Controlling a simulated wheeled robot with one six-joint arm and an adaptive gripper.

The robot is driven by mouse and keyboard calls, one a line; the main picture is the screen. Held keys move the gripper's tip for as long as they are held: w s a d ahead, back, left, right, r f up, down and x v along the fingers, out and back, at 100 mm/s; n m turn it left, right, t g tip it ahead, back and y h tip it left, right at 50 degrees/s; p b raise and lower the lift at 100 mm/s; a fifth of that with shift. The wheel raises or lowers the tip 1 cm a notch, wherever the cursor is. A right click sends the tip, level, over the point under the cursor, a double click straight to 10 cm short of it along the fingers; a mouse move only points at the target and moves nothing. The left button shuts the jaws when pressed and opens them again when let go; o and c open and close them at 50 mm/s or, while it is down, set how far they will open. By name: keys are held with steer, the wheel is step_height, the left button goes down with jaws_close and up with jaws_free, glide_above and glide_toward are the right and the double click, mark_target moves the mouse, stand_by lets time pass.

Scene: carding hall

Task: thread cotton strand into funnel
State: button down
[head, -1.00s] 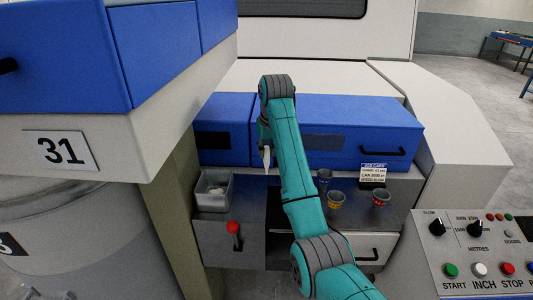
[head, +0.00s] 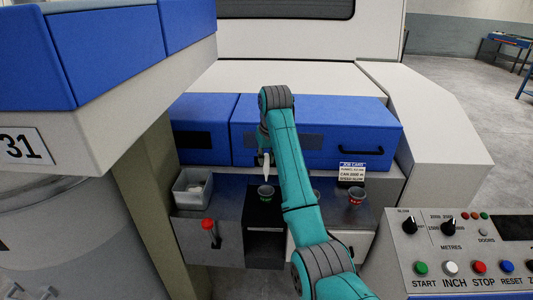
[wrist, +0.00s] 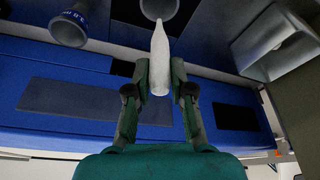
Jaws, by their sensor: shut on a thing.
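My gripper (head: 265,150) is shut on a white, tapered cotton strand (wrist: 160,60), which points down in the head view (head: 267,167). A small grey funnel (head: 265,194) stands on the steel shelf just below the strand's tip, with a gap between them in the head view. In the wrist view a grey funnel mouth (wrist: 158,8) lies just beyond the tip. Another funnel with a blue band (wrist: 68,28) is at upper left there. In the head view a funnel (head: 356,195) stands at right, and one (head: 315,196) is partly hidden by my arm.
A grey tray (head: 180,202) with white material stands left on the shelf. A red-knobbed lever (head: 208,224) sticks out in front. The blue casing (head: 330,135) rises behind, with a job card (head: 351,173) before it. A control panel (head: 465,255) is at lower right.

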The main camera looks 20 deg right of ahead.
mark_target(266, 174)
steer(key=shift+f, duration=3.4)
steer(key=c, duration=0.9)
jaws_free()
steer(key=shift+c, duration=0.2)
steer(key=shift+v, duration=3.75)
